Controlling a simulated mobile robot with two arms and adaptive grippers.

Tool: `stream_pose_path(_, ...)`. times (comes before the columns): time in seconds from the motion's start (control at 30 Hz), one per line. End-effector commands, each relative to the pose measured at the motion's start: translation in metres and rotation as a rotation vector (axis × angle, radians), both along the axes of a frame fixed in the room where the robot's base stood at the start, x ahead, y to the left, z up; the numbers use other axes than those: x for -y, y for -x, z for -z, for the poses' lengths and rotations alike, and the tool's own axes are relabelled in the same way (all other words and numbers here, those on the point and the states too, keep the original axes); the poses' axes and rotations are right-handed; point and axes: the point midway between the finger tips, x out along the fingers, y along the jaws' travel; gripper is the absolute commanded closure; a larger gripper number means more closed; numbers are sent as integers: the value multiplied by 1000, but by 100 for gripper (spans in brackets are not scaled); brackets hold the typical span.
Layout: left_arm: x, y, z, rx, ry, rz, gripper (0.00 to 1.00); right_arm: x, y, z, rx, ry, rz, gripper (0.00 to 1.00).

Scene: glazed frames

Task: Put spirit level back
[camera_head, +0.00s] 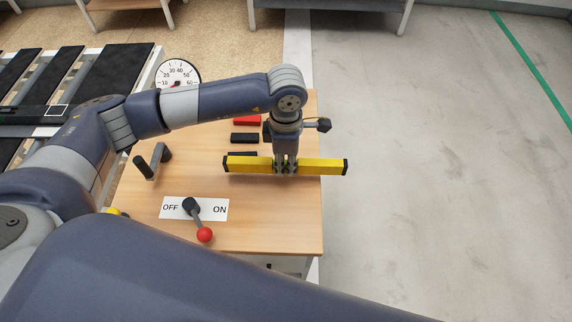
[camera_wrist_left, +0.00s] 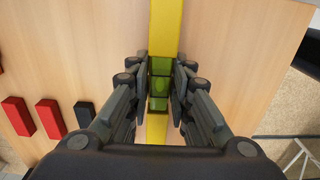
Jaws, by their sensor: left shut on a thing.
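The spirit level (camera_head: 322,166) is a long yellow bar with black end caps. My left gripper (camera_head: 285,169) points down and is shut around its middle. In the left wrist view the yellow bar (camera_wrist_left: 166,28) runs between the fingers (camera_wrist_left: 160,88), with its green vial part showing between them. The level lies crosswise over the right part of the wooden table (camera_head: 265,228), its right end reaching past the table's right edge. I cannot tell how high it is above the top. My right gripper is not in view.
Black blocks (camera_head: 245,138) and a red block (camera_head: 247,121) lie behind the level; red blocks (camera_wrist_left: 50,118) also show in the wrist view. An OFF/ON switch with a red-knobbed lever (camera_head: 204,234), a dark handle (camera_head: 154,160) and a dial (camera_head: 180,74) stand nearby. Floor is clear at right.

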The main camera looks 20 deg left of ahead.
Motion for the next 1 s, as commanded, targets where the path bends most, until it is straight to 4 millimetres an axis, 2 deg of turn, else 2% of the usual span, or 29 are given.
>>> stream_pose_path(0.13,0,2,20,-7,-1,-2,100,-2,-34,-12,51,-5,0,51)
stream_pose_path(0.27,0,1,31,-1,-1,0,100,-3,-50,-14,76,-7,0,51)
stream_pose_path(0.43,0,0,31,0,-1,0,100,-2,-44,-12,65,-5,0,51)
stream_pose_path(0.6,0,0,36,0,-1,0,100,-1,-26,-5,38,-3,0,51)
stream_pose_path(0.63,0,1,34,-1,-1,0,74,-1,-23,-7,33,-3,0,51)
stream_pose_path(0.7,0,1,34,-1,-1,0,60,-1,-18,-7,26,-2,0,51)
stream_pose_path(1.0,0,1,34,-2,0,0,60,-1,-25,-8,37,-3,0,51)
